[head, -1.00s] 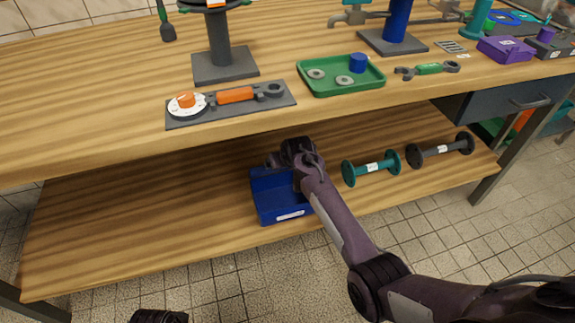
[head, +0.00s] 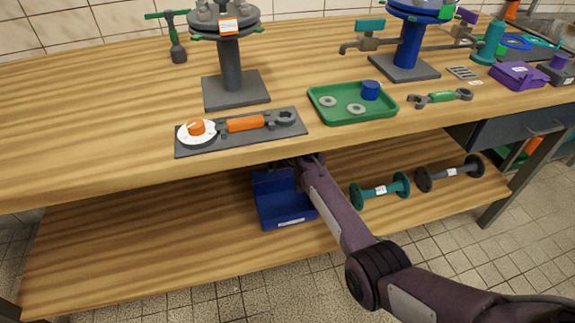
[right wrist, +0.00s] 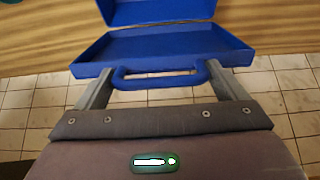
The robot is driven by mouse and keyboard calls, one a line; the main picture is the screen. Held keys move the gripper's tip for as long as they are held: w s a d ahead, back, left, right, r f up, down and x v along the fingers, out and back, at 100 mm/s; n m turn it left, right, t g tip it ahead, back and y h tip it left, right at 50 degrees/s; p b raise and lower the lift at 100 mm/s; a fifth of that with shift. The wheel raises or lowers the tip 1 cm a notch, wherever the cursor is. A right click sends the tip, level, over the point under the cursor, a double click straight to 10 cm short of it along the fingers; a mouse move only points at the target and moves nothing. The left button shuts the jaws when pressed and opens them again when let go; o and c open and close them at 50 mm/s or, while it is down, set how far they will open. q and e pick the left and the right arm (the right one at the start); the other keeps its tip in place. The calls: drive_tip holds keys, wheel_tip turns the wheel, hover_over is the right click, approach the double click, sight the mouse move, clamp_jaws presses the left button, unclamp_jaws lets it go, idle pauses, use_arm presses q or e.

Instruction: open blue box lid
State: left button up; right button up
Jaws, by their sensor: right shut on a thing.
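The blue box (head: 285,208) sits on the lower shelf under the bench, with a white label on its front. Its lid appears raised at the back, partly hidden by my right arm and the bench edge. The right wrist view shows two blue box parts meeting along a seam, the nearer one (right wrist: 160,46) with a blue handle (right wrist: 155,80) on its edge. My right gripper (right wrist: 160,84) has a finger at each end of this handle and is shut on it. In the head view, the right gripper is mostly hidden under the bench edge. My left gripper is out of view.
The bench top's front edge (head: 130,177) overhangs the box. A teal dumbbell-shaped part (head: 380,191) and a dark one (head: 450,172) lie on the shelf to the right. The shelf left of the box is clear. A green tray (head: 350,115) stands on the bench.

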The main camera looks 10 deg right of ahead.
drive_tip(key=shift+r, duration=0.1)
idle(0.6)
drive_tip(key=o, duration=1.1)
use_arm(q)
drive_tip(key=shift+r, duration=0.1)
use_arm(e)
drive_tip(key=shift+s+r, duration=0.15)
use_arm(q)
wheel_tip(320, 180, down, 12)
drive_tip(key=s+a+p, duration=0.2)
drive_tip(key=p, duration=0.2)
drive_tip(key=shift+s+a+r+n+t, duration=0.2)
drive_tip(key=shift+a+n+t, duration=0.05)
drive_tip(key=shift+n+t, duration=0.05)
use_arm(e)
drive_tip(key=s, duration=0.4)
drive_tip(key=s+r, duration=0.1)
drive_tip(key=s, duration=0.4)
drive_tip(key=s+r, duration=0.1)
drive_tip(key=s, duration=0.3)
drive_tip(key=shift+s+d+r, duration=0.1)
drive_tip(key=shift+s+d, duration=0.15)
